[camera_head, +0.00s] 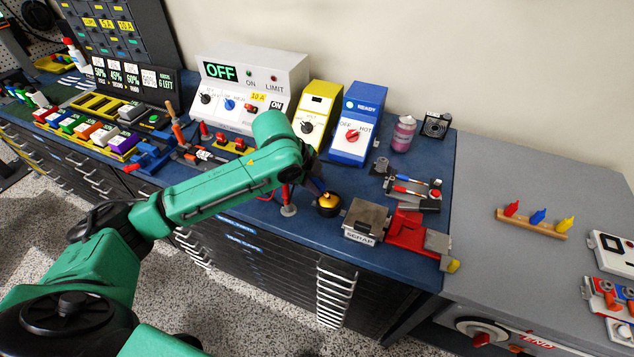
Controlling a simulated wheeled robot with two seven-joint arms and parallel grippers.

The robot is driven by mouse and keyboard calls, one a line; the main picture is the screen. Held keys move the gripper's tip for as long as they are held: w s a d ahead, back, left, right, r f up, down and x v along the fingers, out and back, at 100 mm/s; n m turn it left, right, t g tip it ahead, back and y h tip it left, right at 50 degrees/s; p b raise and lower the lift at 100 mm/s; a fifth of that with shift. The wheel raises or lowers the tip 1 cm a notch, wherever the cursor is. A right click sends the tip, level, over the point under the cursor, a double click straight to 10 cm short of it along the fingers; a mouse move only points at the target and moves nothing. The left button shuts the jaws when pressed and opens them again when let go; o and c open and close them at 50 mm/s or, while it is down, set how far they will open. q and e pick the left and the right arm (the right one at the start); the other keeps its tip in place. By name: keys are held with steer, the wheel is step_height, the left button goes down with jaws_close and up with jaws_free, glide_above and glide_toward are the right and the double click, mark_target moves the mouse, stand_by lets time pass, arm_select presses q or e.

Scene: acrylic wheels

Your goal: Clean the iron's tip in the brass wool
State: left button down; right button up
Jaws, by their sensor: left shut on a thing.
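My left gripper (308,172) reaches over the blue bench from the left and is mostly hidden behind its own green wrist. It is shut on the soldering iron (317,186), of which only a small dark blue part shows below the wrist. The iron slants down to the right. Its lower end meets the yellow brass wool (327,200) in a small dark round pot near the bench's front edge. I cannot tell how deep the tip sits in the wool. My right gripper is not in view.
A blue station (352,125) reading READY and a yellow station (318,112) stand behind the pot. A scrap box (365,219) and a red vise-like block (406,232) stand right of it. A small round-based stand (288,210) is close on its left.

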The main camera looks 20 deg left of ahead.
arm_select(q)
steer(key=shift+f, duration=0.5)
stand_by(0.5)
steer(key=shift+p, duration=0.3)
stand_by(1.2)
step_height(320, 180, up, 7)
steer(key=p, duration=0.8)
steer(key=shift+r+p, duration=0.1)
steer(key=shift+p, duration=0.2)
